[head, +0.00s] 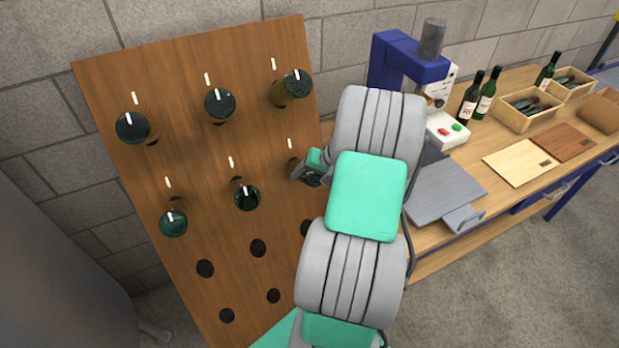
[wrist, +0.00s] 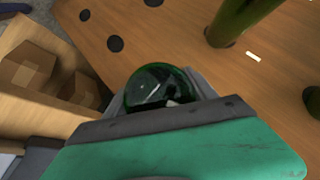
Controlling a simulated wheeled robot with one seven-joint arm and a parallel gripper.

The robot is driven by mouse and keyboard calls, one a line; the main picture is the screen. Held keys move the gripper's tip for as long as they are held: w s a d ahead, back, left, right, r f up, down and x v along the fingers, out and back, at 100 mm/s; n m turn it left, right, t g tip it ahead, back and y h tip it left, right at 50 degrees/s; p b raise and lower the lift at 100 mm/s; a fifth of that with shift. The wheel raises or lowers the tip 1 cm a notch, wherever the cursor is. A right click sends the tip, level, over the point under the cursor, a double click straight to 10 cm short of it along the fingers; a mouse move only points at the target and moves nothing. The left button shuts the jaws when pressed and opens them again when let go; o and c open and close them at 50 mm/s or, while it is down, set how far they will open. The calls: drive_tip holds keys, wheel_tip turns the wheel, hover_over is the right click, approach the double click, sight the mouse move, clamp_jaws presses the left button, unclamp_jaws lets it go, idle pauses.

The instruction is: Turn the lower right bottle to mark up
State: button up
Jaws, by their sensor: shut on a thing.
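The lower right bottle (head: 313,181) sits neck-in in the sloping wooden board (head: 190,85), mostly covered by my gripper and arm in the head view. My gripper (head: 312,170) is shut on its base end. In the wrist view the bottle's round dark green base (wrist: 148,84) shows between the jaws of my gripper (wrist: 160,92). A whitish patch, perhaps its painted mark, shows at the base's lower right, partly covered by the gripper. A white line (head: 290,144) on the board stands above this bottle.
The lower middle bottle (head: 246,198) and lower left bottle (head: 173,224) stick out to the left. The top right bottle (head: 291,88) is close above. Empty holes (head: 258,248) lie below. A workbench (head: 540,90) with a blue press (head: 410,57) stands right of the board.

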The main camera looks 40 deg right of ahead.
drive_tip(key=shift+w+a+r+m+t+y+p, duration=0.15)
drive_tip(key=shift+m+t+y, duration=0.2)
drive_tip(key=shift+m, duration=0.4)
drive_tip(key=shift+d+m+t+y+p, duration=0.15)
drive_tip(key=shift+m+t+y, duration=0.15)
drive_tip(key=shift+m, duration=0.45)
drive_tip(key=shift+a, duration=0.1)
drive_tip(key=o, duration=1.4)
drive_tip(key=shift+c, duration=0.2)
drive_tip(key=b+v, duration=0.1)
drive_tip(key=v, duration=0.6)
drive_tip(key=shift+s+r, duration=0.3)
